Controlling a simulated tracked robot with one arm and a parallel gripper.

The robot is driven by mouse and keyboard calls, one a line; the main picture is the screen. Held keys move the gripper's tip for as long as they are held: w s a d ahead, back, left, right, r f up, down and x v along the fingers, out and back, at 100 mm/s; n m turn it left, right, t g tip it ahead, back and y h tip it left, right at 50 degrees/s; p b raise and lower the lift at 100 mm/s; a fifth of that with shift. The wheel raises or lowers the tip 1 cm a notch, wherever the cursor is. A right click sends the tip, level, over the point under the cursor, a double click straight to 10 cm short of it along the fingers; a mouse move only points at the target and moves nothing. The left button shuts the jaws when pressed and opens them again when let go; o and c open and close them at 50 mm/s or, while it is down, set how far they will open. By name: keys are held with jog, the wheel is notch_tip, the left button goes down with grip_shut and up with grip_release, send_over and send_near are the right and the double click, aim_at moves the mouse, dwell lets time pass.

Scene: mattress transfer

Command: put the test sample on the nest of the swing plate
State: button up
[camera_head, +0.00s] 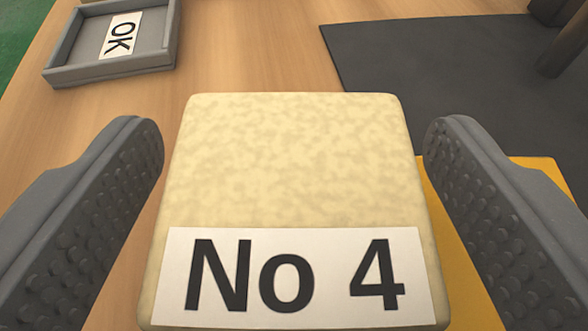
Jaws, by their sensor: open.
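The test sample (290,160) is a cream, mottled foam block with a white label reading "No 4". It fills the lower middle of the head camera view. My gripper (295,150) is open, with one dark studded finger on each side of the block.
A grey tray (60,76) with an "OK" label stands at the upper left on the wooden table (250,50). A dark grey mat or plate (400,60) lies at the upper right, with dark brown parts (565,45) at its corner. A yellow surface (535,168) shows at the right.

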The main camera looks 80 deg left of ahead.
jog(key=p+v, duration=0.2)
jog(key=v, duration=1)
jog(key=shift+r, duration=0.1)
